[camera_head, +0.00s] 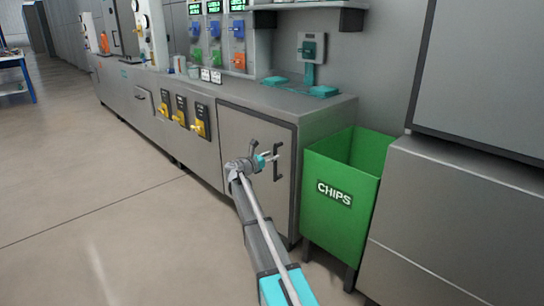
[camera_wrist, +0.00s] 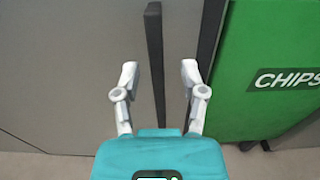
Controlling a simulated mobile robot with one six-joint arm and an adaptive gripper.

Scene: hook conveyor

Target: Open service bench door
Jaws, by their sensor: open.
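The service bench door (camera_head: 247,142) is a grey panel at the right end of the bench front, and it looks closed. Its dark vertical handle (camera_head: 277,162) is near the door's right edge. In the wrist view the handle (camera_wrist: 155,60) runs down between my gripper's fingertips. My gripper (camera_head: 270,158) is open in front of the handle, with one finger on each side of it in the wrist view (camera_wrist: 159,72). I cannot tell whether the fingers reach around it. My wrist hides part of the door in the head view.
A green chips bin (camera_head: 341,193) stands just right of the bench, close to the door's handle side. A grey cabinet (camera_head: 455,225) is farther right. Yellow-handled switches (camera_head: 199,122) stick out of the bench front to the left. The floor (camera_head: 110,190) left of my arm is clear.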

